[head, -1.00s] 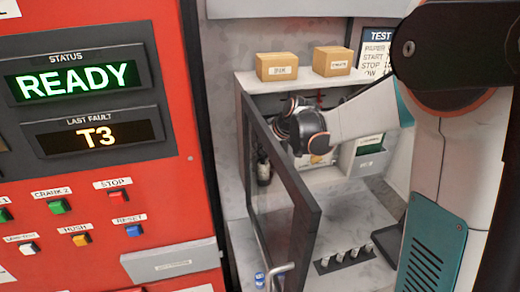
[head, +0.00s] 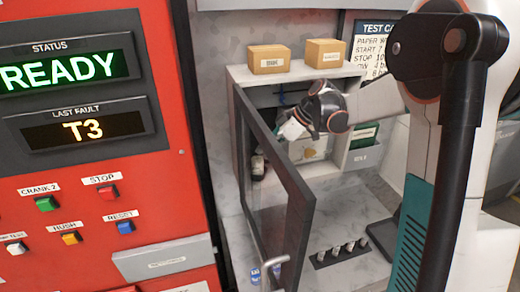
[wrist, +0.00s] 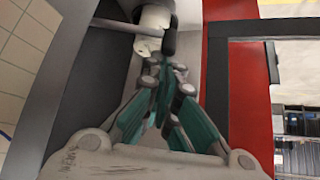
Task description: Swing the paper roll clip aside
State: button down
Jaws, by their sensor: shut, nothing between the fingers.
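In the wrist view, a white roll-like piece (wrist: 154,20) sits on a pale rod at the top. A dark rounded piece (wrist: 169,40) stands at its right side; it may be the paper roll clip, but I cannot be sure. My gripper (wrist: 163,75) has its teal fingers together and empty, with the tips just below these pieces. I cannot tell whether they touch. In the head view my gripper (head: 290,130) is inside the open cabinet, partly behind the door's edge. The roll and clip cannot be made out there.
The framed glass cabinet door (head: 270,190) stands open close to my gripper's left. Two cardboard boxes (head: 268,58) (head: 325,52) sit on top of the cabinet. A dark bottle (head: 257,167) stands inside. The red panel (head: 160,190) is at the left.

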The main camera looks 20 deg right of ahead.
jog(key=shift+s+d+n, duration=0.3)
jog(key=shift+s+d, duration=0.2)
jog(key=shift+d, duration=0.4)
jog(key=shift+a+g, duration=0.1)
jog(key=shift+g, duration=0.2)
jog(key=shift+s+d, duration=0.25)
jog(key=shift+s, duration=0.45)
